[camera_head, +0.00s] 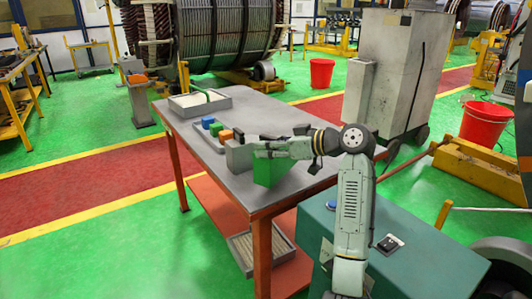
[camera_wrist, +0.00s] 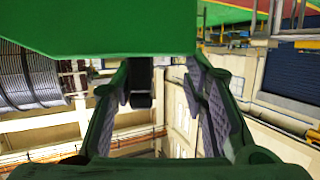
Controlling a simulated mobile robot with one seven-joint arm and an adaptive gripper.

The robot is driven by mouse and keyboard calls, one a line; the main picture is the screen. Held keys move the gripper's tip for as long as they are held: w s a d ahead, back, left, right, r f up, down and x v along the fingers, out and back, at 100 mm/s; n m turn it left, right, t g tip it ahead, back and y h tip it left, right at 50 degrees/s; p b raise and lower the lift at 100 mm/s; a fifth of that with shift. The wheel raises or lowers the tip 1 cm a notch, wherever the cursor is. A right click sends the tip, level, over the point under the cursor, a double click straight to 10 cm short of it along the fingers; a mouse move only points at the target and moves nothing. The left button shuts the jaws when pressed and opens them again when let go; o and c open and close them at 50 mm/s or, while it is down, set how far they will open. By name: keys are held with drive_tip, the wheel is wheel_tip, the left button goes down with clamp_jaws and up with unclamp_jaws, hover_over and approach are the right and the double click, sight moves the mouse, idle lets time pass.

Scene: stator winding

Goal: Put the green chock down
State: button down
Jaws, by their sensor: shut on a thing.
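The green chock (camera_head: 268,172) is at my gripper (camera_head: 262,149), near the right part of the grey table (camera_head: 222,160). My gripper is shut on it. In the head view the fingertips are small and partly hidden, and I cannot tell whether the chock's underside touches the tabletop. In the wrist view a large green surface of the chock (camera_wrist: 110,28) fills the upper left, beyond the two fingers of my gripper (camera_wrist: 165,85).
Small blue (camera_head: 207,121), green (camera_head: 216,128) and orange (camera_head: 226,136) blocks stand in a row beside a grey block (camera_head: 238,156). A grey tray (camera_head: 222,104) lies at the table's far end. The table's near left surface is clear.

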drive_tip(key=shift+w+a, duration=0.4)
drive_tip(key=shift+w, duration=0.2)
drive_tip(key=shift+f+b, duration=1.05)
drive_tip(key=shift+f, duration=0.65)
drive_tip(key=shift+f, duration=0.15)
drive_tip(key=c, duration=0.9)
unclamp_jaws()
drive_tip(key=shift+c, duration=0.2)
drive_tip(key=p+v, duration=0.1)
drive_tip(key=v, duration=1.1)
drive_tip(key=shift+p, duration=0.3)
